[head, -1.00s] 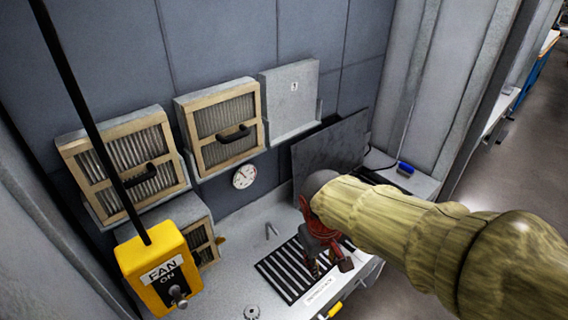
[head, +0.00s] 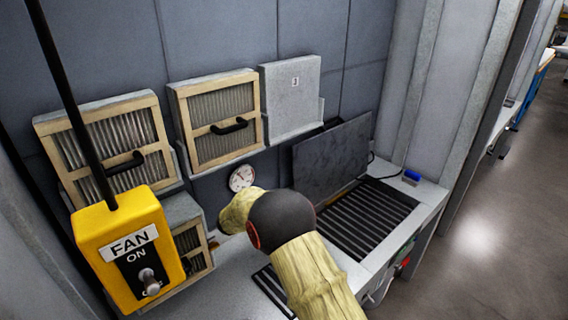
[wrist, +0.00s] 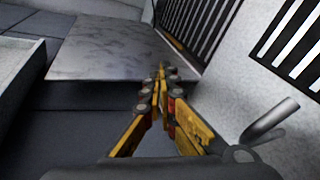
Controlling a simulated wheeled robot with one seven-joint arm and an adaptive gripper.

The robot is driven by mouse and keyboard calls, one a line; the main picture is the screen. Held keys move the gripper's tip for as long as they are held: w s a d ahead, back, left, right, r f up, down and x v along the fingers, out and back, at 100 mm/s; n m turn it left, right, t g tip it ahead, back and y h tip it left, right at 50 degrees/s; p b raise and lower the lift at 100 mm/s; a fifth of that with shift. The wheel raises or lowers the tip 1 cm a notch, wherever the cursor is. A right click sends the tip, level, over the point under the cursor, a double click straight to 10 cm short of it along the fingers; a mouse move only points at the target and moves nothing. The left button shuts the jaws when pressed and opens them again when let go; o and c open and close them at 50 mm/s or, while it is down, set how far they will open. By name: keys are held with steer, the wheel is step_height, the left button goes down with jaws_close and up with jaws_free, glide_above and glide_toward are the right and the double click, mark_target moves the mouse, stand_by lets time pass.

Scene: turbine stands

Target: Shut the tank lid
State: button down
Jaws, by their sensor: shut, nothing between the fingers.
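The tank lid (head: 332,160) is a flat dark grey panel in the head view. It stands open, leaning back, along the rear edge of a slatted opening (head: 368,218). In the wrist view the lid (wrist: 115,48) lies at upper left, beside the slats (wrist: 198,25). My gripper (wrist: 162,72) is shut and empty in the wrist view. Its yellow fingers point toward the lid's edge. I cannot tell whether they touch it. In the head view my bent arm hides the gripper.
A yellow fan switch box (head: 128,250) hangs close at front left. Framed filters (head: 218,118) and a round gauge (head: 242,178) line the back wall. A metal peg (wrist: 270,122) stands near my gripper. A blue item (head: 411,175) lies on the right ledge.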

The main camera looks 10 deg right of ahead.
steer(key=w+a+r+t, duration=0.2)
steer(key=w+r+t, duration=0.15)
steer(key=r, duration=0.25)
steer(key=w+a+r+t, duration=0.2)
steer(key=w+r, duration=0.3)
steer(key=r, duration=0.1)
steer(key=shift+g+h, duration=0.25)
steer(key=shift+h, duration=0.15)
steer(key=x, duration=1)
steer(key=shift+d+f, duration=0.15)
steer(key=shift+d, duration=0.15)
steer(key=shift+f, duration=0.1)
